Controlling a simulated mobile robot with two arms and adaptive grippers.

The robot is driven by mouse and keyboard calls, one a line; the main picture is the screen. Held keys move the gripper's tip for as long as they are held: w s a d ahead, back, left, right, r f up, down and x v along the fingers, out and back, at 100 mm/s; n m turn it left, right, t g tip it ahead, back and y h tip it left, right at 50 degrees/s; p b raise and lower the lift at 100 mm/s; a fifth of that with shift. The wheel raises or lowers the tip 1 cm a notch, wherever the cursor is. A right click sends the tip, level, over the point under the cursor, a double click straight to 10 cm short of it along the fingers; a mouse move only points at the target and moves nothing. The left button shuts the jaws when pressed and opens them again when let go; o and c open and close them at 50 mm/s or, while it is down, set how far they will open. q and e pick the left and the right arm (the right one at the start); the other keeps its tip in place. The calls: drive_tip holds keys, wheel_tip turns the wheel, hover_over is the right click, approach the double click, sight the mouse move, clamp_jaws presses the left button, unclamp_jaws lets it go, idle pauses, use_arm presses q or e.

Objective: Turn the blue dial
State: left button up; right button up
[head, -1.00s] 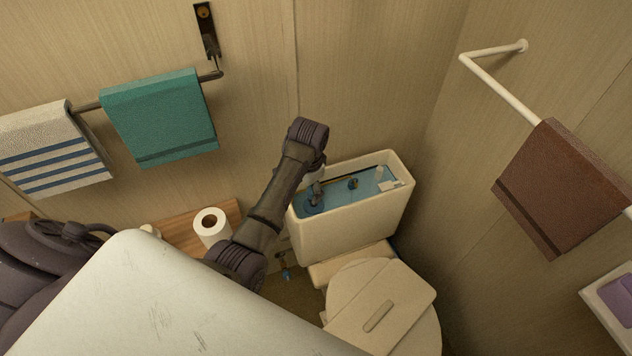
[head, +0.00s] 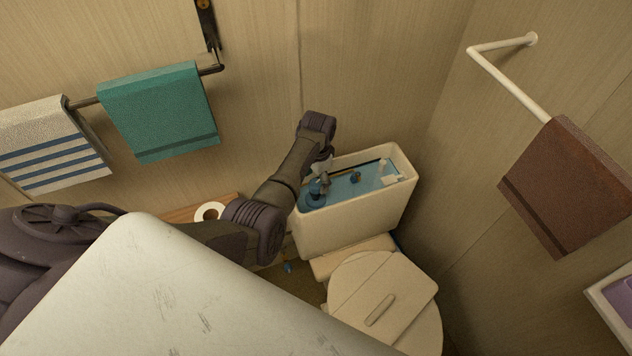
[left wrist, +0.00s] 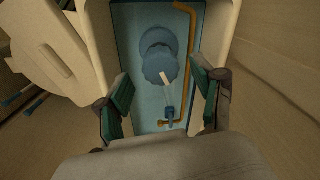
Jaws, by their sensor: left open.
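The open toilet tank (head: 357,220) holds blue water and several fittings. In the left wrist view, a round, scalloped blue part (left wrist: 160,67) lies inside the tank (left wrist: 234,30). A smaller blue fitting (left wrist: 169,114) sits near a bent brass pipe (left wrist: 187,75). Another small blue part (head: 288,267) shows low beside the toilet in the head view. I cannot tell for sure which one is the dial. My left gripper (left wrist: 166,96) is open and empty, its green-padded fingers apart above the tank; in the head view its fingers (head: 323,180) are partly hidden. My right gripper is out of view.
The toilet's closed lid (head: 385,300) is in front of the tank. A toilet roll (head: 210,211) stands on a wooden shelf at left. A teal towel (head: 160,112) and a brown towel (head: 570,187) hang on wall bars. The walls meet close behind the tank.

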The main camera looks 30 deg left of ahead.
use_arm(q)
drive_tip(key=shift+f, duration=1)
drive_tip(key=shift+a, duration=0.1)
drive_tip(key=c, duration=1.2)
drive_tip(key=shift+o, duration=0.2)
drive_tip(key=shift+r+n, duration=0.1)
drive_tip(key=shift+n, duration=0.3)
drive_tip(key=shift+n+p, duration=0.45)
drive_tip(key=shift+n, duration=0.45)
drive_tip(key=o, duration=1.2)
drive_tip(key=shift+c, duration=0.2)
